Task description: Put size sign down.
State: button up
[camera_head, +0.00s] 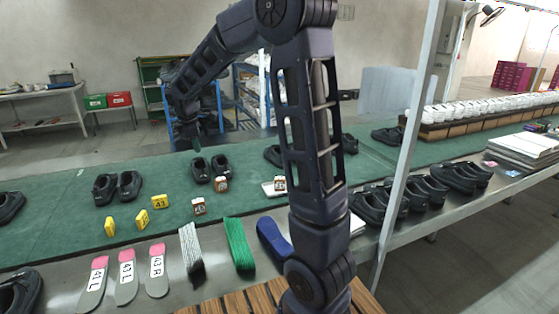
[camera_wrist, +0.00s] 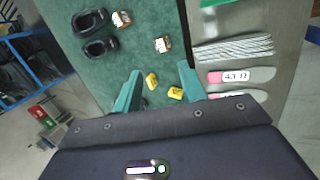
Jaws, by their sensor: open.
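Three yellow size signs stand on the green belt in the head view: a left one (camera_head: 110,226), a middle one (camera_head: 142,219) and a right one (camera_head: 159,202). Brown-and-white size signs are to their right, one near the belt's front edge (camera_head: 198,206), one by a black shoe pair (camera_head: 221,185), and one farther right (camera_head: 280,183). My gripper (camera_head: 190,140) is above the belt's far side. In the wrist view, my gripper (camera_wrist: 157,82) is open and empty; two yellow signs (camera_wrist: 151,81) show between and below its fingers, apart from them.
Black shoe pairs (camera_head: 118,186) stand on the green belt (camera_head: 65,210). Labelled insoles (camera_head: 157,275), white laces (camera_head: 191,250), and green (camera_head: 239,245) and blue pieces lie on the metal front ledge. A grey post (camera_head: 410,150) rises right of my arm.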

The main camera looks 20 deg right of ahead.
jog(key=s+d+r+m, duration=0.3)
jog(key=s+d+m, duration=0.1)
jog(key=s+d, duration=0.35)
jog(key=s+d+r+m, duration=0.4)
jog(key=s+d+m, duration=0.15)
jog(key=s, duration=0.25)
jog(key=s+d+f+m, duration=0.1)
jog(key=s+d+m, duration=0.2)
jog(key=s, duration=0.6)
jog(key=s+d+f+m+y, duration=0.1)
jog(key=s+d+f+m, duration=0.1)
jog(key=s, duration=0.7)
jog(key=d+m, duration=0.1)
jog(key=m, duration=0.1)
jog(key=shift+d+m+t+y, duration=0.2)
jog(key=shift+m+t+y, duration=0.1)
jog(key=shift+m+t, duration=0.1)
jog(key=shift+o, duration=0.4)
jog(key=shift+w+r, duration=0.1)
jog(key=shift+w, duration=0.05)
